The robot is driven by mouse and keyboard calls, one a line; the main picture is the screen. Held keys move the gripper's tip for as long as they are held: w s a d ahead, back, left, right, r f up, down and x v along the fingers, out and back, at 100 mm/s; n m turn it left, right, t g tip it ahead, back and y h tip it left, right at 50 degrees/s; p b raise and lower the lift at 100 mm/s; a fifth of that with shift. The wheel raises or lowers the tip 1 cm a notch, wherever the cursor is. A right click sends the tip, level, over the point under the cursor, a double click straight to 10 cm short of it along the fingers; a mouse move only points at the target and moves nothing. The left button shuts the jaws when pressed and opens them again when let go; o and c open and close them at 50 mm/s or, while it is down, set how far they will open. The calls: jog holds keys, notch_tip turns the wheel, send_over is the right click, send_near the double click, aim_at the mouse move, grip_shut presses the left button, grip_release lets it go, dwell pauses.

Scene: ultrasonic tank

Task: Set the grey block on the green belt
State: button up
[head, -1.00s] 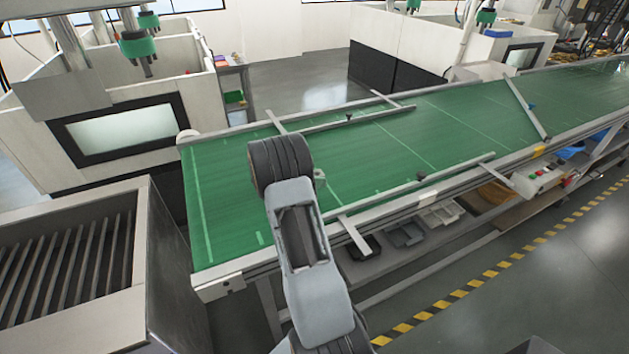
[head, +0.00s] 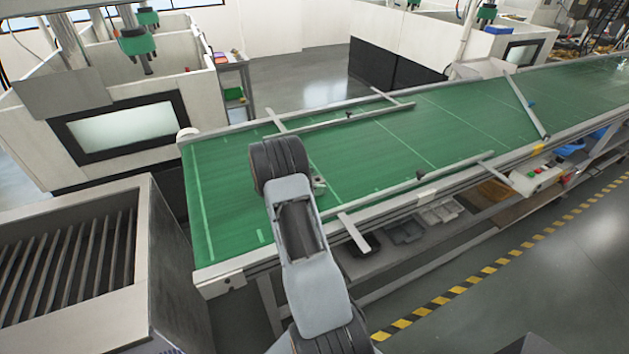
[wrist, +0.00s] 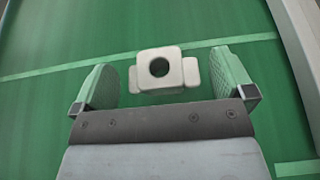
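The grey block (wrist: 146,75) is pale, with a round hole in its top and a small tab on each side. In the wrist view it stands upright on the green belt (wrist: 50,40), beside a white line. My gripper (wrist: 166,80) is open, with one green finger on each side of the block. A narrow gap shows on both sides, so the fingers look apart from it. In the head view the green belt (head: 228,205) runs from left to far right. A small grey shape beside my arm there looks like the block; my arm hides the gripper.
Metal guide rails (head: 380,201) run along and over the belt. A slatted grey machine (head: 70,260) stands at the near left, and a white tank with a dark-framed window (head: 125,128) behind. The belt's left end is clear.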

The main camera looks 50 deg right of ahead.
jog(key=shift+r, duration=0.15)
jog(key=b+v, duration=0.3)
jog(key=v, duration=0.8)
jog(key=shift+a, duration=0.1)
jog(key=s+a+r+m+t+y, duration=0.3)
jog(key=s+a, duration=0.3)
jog(key=a, duration=0.3)
jog(key=s+a+r+m+t+y, duration=0.3)
jog(key=s+a+m+y, duration=0.2)
jog(key=a, duration=0.4)
jog(key=s+a+r+m+t+y, duration=0.3)
jog(key=s+a, duration=0.4)
jog(key=a, duration=0.3)
jog(key=m+y, duration=0.1)
jog(key=m, duration=0.1)
jog(key=shift+r+m, duration=0.3)
jog(key=shift+s, duration=0.1)
jog(key=shift+c, duration=0.5)
